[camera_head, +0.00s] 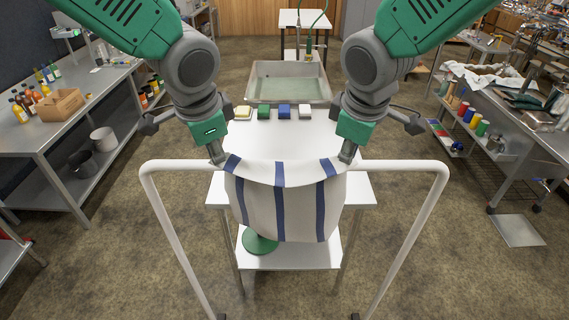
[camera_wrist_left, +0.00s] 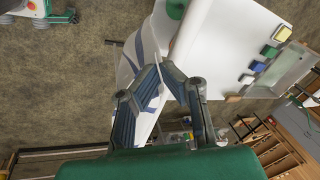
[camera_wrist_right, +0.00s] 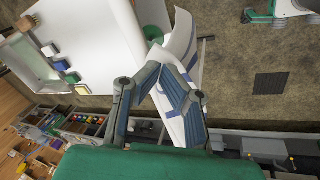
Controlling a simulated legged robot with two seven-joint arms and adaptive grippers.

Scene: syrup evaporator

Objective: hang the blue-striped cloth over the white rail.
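The white cloth with blue stripes (camera_head: 262,208) is spread between my two grippers in the head view. Its upper edge sags slightly between them, and its body hangs down. The white rail (camera_head: 400,166) stands on two legs and shows on both sides of the cloth; its middle is hidden by the cloth. I cannot tell whether the cloth touches the rail. My left gripper (camera_head: 219,158) is shut on the cloth's upper left corner, and my right gripper (camera_head: 347,156) on its upper right corner. The cloth also shows at the fingertips in the left wrist view (camera_wrist_left: 134,65) and right wrist view (camera_wrist_right: 180,42).
A white table (camera_head: 350,190) stands behind the rail, with a green round object (camera_head: 259,243) on its lower shelf. Several coloured blocks (camera_head: 284,111) line its far side before a metal basin (camera_head: 268,72).

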